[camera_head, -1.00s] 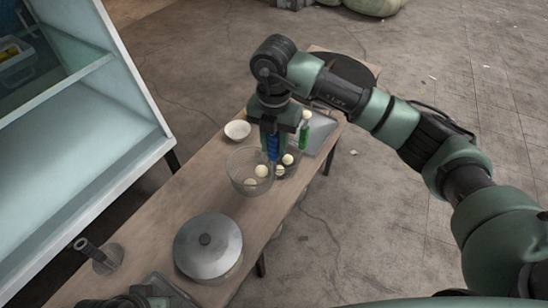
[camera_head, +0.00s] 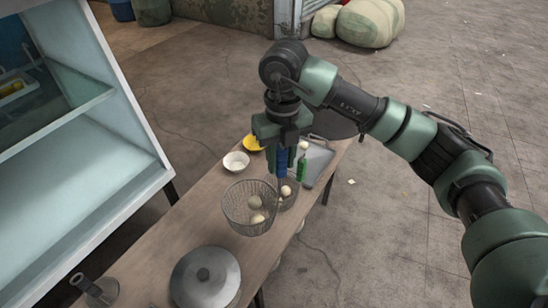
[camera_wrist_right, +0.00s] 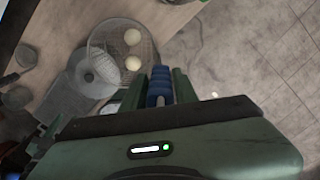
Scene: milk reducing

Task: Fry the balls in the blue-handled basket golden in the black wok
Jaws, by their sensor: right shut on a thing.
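The wire basket (camera_head: 236,222) holds pale cream balls; two show (camera_head: 254,202). My right gripper (camera_head: 281,178) is shut on its blue handle (camera_head: 282,161), which points up beside the basket. In the right wrist view the blue handle (camera_wrist_right: 160,85) sits between the fingers, and the mesh basket (camera_wrist_right: 100,32) holds two pale balls (camera_wrist_right: 133,63). I cannot tell whether the basket touches the table. A round black thing (camera_head: 333,125), partly behind my right arm, stands at the table's far end; I cannot tell whether it is the wok. My left gripper is not in view.
On the narrow wooden table (camera_head: 178,240) are a silver lidded pot (camera_head: 205,278), a white bowl (camera_head: 236,161), a yellow bowl (camera_head: 254,143), a green bottle (camera_head: 301,168) and a metal tray (camera_head: 318,160). A small dark bowl (camera_head: 290,201) with a pale ball adjoins the basket. A glass cabinet (camera_head: 75,150) stands left.

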